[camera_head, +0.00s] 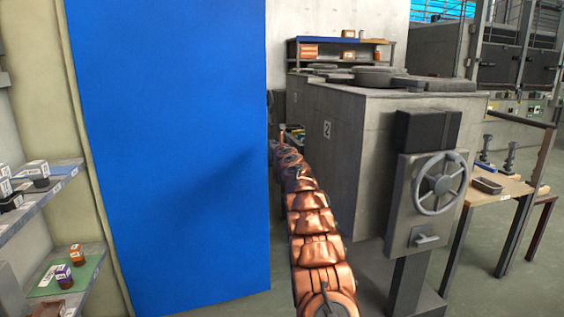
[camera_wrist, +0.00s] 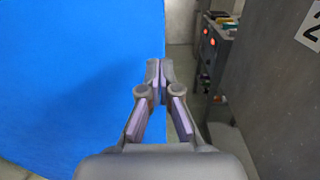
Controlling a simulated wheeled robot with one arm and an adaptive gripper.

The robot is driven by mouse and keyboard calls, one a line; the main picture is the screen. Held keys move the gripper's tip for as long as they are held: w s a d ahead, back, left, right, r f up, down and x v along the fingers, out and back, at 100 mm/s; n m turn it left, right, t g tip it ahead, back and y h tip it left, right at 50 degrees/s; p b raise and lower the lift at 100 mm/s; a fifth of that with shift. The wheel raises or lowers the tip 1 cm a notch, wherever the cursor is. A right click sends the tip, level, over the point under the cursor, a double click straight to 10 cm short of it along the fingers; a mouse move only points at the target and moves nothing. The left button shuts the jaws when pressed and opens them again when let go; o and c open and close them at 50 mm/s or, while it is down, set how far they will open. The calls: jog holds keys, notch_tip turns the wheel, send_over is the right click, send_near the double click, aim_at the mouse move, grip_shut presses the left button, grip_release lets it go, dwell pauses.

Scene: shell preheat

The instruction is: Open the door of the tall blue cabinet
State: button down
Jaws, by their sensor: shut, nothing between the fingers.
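A tall flat blue panel (camera_head: 175,150) of the cabinet fills the left middle of the head view. I cannot tell whether this face is the door or a side, and no handle shows on it. In the wrist view the blue panel (camera_wrist: 70,80) fills the left side and ends in an upright edge. My gripper (camera_wrist: 161,68) is shut and empty, with its tips beside that edge in the picture. Whether they touch it I cannot tell. In the head view my arm reaches away along the panel's right edge, and the gripper's fingers are not clear there.
Open shelves (camera_head: 40,200) with small labelled boxes stand at the left. A grey block marked 2 (camera_head: 345,140) stands close right of my arm, with a handwheel post (camera_head: 425,200) before it. Grey equipment with red lights (camera_wrist: 215,45) stands ahead. A narrow gap lies between panel and block.

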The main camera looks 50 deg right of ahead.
jog(key=b+v, duration=0.9)
jog(key=shift+s, duration=0.35)
jog(key=shift+f, duration=0.1)
dwell(0.4)
